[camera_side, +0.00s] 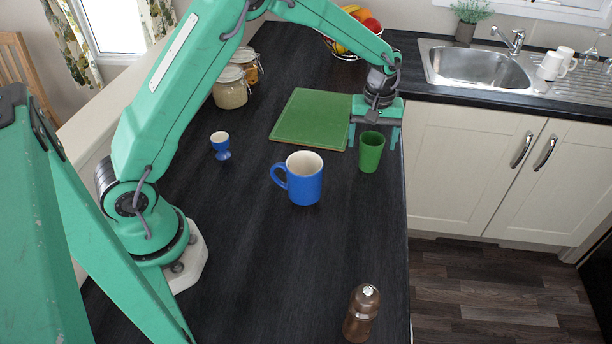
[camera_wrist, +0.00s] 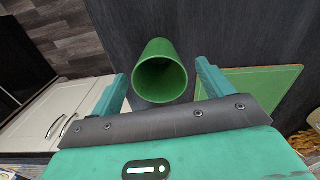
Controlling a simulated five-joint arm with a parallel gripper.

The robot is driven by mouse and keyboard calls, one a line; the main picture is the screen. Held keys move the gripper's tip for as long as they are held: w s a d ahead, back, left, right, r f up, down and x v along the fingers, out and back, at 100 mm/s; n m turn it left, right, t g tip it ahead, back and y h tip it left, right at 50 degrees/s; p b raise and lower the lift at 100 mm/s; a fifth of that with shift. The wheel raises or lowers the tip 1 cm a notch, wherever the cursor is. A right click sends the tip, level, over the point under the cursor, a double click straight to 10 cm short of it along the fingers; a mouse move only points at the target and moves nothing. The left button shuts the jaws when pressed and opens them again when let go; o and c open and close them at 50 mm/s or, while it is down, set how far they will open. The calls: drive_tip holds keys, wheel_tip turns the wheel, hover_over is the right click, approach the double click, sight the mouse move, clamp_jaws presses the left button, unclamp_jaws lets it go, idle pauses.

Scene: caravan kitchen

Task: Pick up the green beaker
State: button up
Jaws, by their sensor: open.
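The green beaker (camera_side: 371,152) stands upright on the dark worktop (camera_side: 250,262), near its right edge. In the wrist view the beaker (camera_wrist: 160,75) shows its open mouth, ahead of and roughly between the fingertips. My gripper (camera_side: 374,138) is open and empty, pointing down just behind the beaker in the side view. In the wrist view the two fingers of my gripper (camera_wrist: 162,78) are spread wider than the beaker. I cannot tell whether either finger touches it.
A green board (camera_side: 310,116) lies left of my gripper, also in the wrist view (camera_wrist: 250,86). A blue mug (camera_side: 304,180) stands left of the beaker. A blue egg cup (camera_side: 221,146), jars (camera_side: 231,88) and a pepper mill (camera_side: 361,313) stand farther off.

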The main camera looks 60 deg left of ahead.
drive_tip(key=shift+f, duration=1.3)
drive_tip(key=c, duration=1)
drive_tip(key=shift+r, duration=0.15)
drive_tip(key=shift+c, duration=0.2)
drive_tip(key=shift+r, duration=0.6)
drive_tip(key=r, duration=0.3)
drive_tip(key=shift+s+d+r, duration=0.1)
drive_tip(key=shift+s+d, duration=0.15)
drive_tip(key=shift+d, duration=0.15)
drive_tip(key=s+d+r, duration=0.6)
drive_tip(key=d, duration=0.3)
drive_tip(key=shift+r, duration=0.2)
